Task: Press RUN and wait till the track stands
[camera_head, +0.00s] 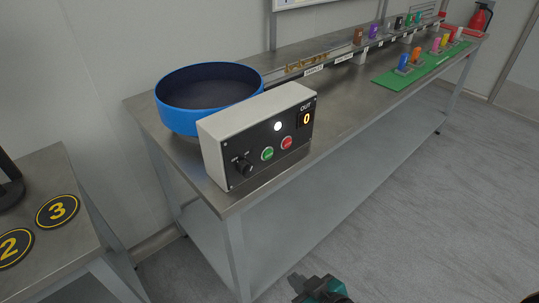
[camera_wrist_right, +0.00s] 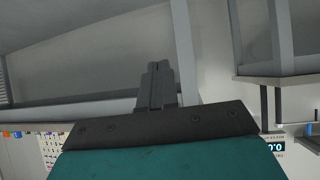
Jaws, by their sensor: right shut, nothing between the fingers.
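The grey control box (camera_head: 255,125) stands on the near end of the long metal bench. Its front has a green button (camera_head: 267,153), a red button (camera_head: 286,142), a black knob (camera_head: 243,167) and a white lit lamp (camera_head: 277,126). The button lettering is too small to read. The display marked OUT (camera_head: 306,119) reads 0. The track (camera_head: 340,57) runs along the back of the bench. My right gripper (camera_head: 298,281) is low in front of the bench, apart from the box. Its fingers show together and empty in the right wrist view (camera_wrist_right: 158,84). My left gripper is not in view.
A blue bowl (camera_head: 205,85) stands behind the box. A green mat (camera_head: 428,66) with several coloured pieces lies farther along the bench. Several more pieces stand by the track. A side table (camera_head: 62,238) with round number plates is at left. Floor before the bench is clear.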

